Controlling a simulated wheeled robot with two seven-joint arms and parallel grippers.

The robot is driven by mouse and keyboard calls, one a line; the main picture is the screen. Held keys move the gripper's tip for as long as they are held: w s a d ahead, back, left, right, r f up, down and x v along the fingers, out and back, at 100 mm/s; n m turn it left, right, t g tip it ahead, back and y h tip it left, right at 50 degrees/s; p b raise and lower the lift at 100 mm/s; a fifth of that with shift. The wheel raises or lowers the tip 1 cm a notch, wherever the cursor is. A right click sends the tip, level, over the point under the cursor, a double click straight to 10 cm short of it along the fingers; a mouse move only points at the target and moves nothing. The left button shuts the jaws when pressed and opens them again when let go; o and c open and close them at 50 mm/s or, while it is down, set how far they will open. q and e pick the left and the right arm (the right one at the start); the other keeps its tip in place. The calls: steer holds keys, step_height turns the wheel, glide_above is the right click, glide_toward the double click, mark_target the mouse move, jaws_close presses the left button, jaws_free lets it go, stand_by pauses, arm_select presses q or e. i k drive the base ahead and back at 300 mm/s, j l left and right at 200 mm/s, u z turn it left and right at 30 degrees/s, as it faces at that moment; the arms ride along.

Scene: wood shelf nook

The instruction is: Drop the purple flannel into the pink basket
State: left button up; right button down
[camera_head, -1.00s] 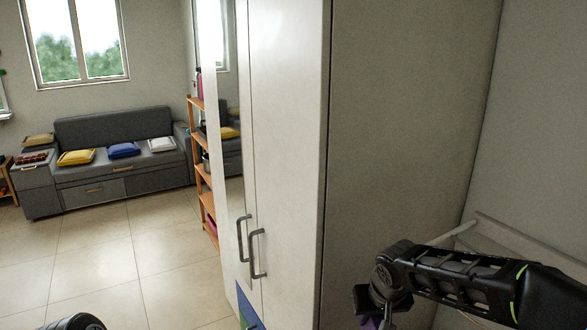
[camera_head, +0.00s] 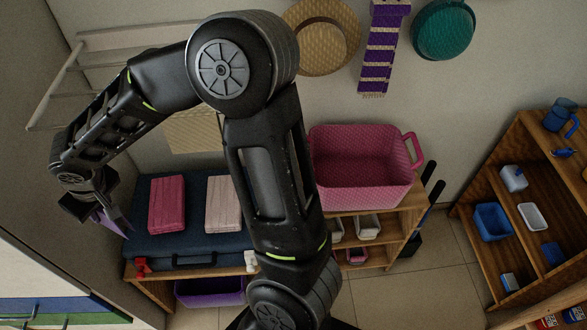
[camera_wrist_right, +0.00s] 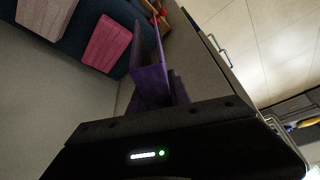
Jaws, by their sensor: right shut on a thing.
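The purple flannel (camera_head: 113,220) hangs from my right gripper (camera_head: 95,200) at the left of the head view. In the right wrist view the flannel (camera_wrist_right: 150,80) sticks out from the jaws, which are shut on it. The pink basket (camera_head: 365,185) stands upright on top of the wooden shelf, right of my right arm. Its open top faces me and the inside that shows looks empty; my arm covers part of its left side. The gripper is well to the left of the basket, near the left end of the dark blue case. My left gripper is not in view.
The dark blue case (camera_head: 190,240) carries a dark pink folded cloth (camera_head: 167,204) and a pale pink one (camera_head: 224,203). A purple bin (camera_head: 210,291) sits below. A wooden shelf unit (camera_head: 500,245) stands at right. A straw hat (camera_head: 321,38) hangs on the wall above.

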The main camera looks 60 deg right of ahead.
mark_target(358, 182)
steer(key=z, duration=2.8)
